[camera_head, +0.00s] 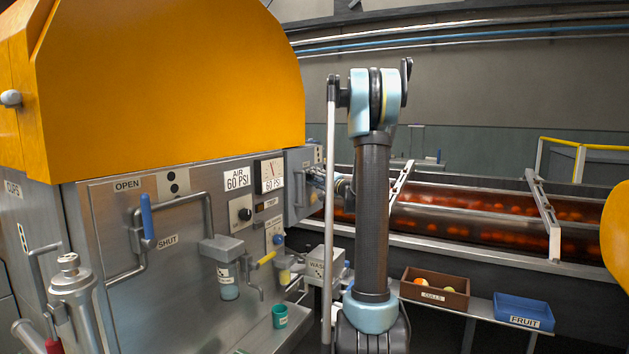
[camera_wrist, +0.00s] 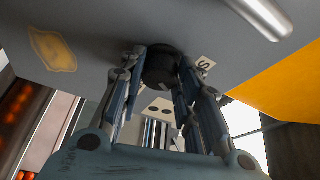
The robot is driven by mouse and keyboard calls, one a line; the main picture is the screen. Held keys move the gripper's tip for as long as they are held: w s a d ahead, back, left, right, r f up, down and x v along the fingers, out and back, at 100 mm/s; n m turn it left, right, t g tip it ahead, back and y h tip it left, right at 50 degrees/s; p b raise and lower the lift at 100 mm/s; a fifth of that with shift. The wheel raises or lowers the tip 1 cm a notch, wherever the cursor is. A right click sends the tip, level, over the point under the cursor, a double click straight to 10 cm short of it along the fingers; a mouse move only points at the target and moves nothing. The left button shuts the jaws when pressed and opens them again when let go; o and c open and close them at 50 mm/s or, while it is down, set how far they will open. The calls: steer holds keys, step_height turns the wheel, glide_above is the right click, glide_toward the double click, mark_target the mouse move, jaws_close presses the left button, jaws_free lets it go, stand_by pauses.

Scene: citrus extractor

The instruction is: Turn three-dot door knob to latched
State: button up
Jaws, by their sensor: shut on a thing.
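In the wrist view a round black knob (camera_wrist: 160,66) stands out from a grey metal panel (camera_wrist: 105,30). My gripper (camera_wrist: 161,85) has its fingers on both sides of the knob and is shut on it. A white plate with black dots (camera_wrist: 157,107) shows between the fingers; its dots are partly covered, so I cannot count them. A white label with a letter S (camera_wrist: 204,64) sits beside the knob, partly hidden by a finger. In the head view my gripper (camera_head: 316,178) is at the grey side panel (camera_head: 297,198), and the knob cannot be made out.
A bright metal handle bar (camera_wrist: 262,14) is near the knob. The orange hood (camera_head: 180,80) rises above the panel. Glass-like tubes with orange fruit (camera_head: 450,215) run right of my arm. A brown bin (camera_head: 435,300) and blue bin (camera_head: 524,313) stand below.

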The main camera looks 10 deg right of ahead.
steer(key=shift+w+d+f+n+y, duration=0.1)
steer(key=shift+n+y, duration=0.9)
steer(key=shift+n, duration=1.25)
steer(key=shift+w+f+n+y, duration=0.1)
steer(key=shift+n+y, duration=0.9)
steer(key=shift+n, duration=1.25)
steer(key=shift+n, duration=0.3)
steer(key=o, duration=1.1)
steer(key=shift+c, duration=0.2)
steer(key=shift+s, duration=0.1)
steer(key=v, duration=1.2)
steer(key=shift+f, duration=0.15)
